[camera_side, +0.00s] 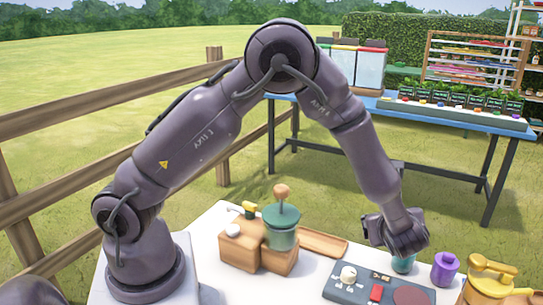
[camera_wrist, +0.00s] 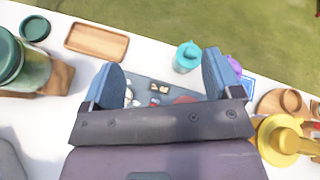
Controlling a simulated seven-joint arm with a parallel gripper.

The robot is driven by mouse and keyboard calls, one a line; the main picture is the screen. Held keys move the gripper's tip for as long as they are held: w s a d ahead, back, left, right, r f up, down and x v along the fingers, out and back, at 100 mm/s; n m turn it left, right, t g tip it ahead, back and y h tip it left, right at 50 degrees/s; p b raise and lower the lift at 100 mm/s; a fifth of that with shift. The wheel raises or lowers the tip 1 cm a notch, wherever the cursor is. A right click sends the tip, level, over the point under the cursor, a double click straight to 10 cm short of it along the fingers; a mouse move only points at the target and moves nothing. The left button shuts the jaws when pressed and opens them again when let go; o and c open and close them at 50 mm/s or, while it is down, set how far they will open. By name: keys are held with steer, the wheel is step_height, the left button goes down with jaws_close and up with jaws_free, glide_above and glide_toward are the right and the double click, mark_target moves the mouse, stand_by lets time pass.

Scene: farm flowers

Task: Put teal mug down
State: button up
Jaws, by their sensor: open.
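The teal mug (camera_side: 402,264) stands on the white table just below my gripper (camera_side: 395,238) in the side view, its top partly covered by the gripper. In the wrist view, the teal mug (camera_wrist: 187,57) is upright beyond the fingertips, nearer the right-hand finger. My gripper (camera_wrist: 163,75) is open, with its two blue-grey fingers wide apart and nothing held between them. Whether a finger touches the mug cannot be told.
A dark board (camera_side: 345,292) with small items lies in front of the mug. A purple canister (camera_side: 444,268) is close at its right, with a yellow pot (camera_side: 490,278) farther right. A wooden tray (camera_side: 324,243) and green-lidded jar (camera_side: 281,238) stand left.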

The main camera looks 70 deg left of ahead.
steer(key=s+a+r+n+g+h, duration=0.2)
steer(key=s+a+r+n+h, duration=0.1)
steer(key=s+r+n, duration=0.5)
steer(key=s+a+r+n+g+h, duration=0.2)
steer(key=s+r+n+h, duration=0.1)
steer(key=s+r+n, duration=0.5)
steer(key=s+d+r+n+t+h, duration=0.1)
steer(key=s+d+n+t+h, duration=0.2)
steer(key=s, duration=0.6)
steer(key=shift+s+d+r+n+h, duration=0.2)
steer(key=shift+r+n+h, duration=0.3)
steer(key=shift+n, duration=0.5)
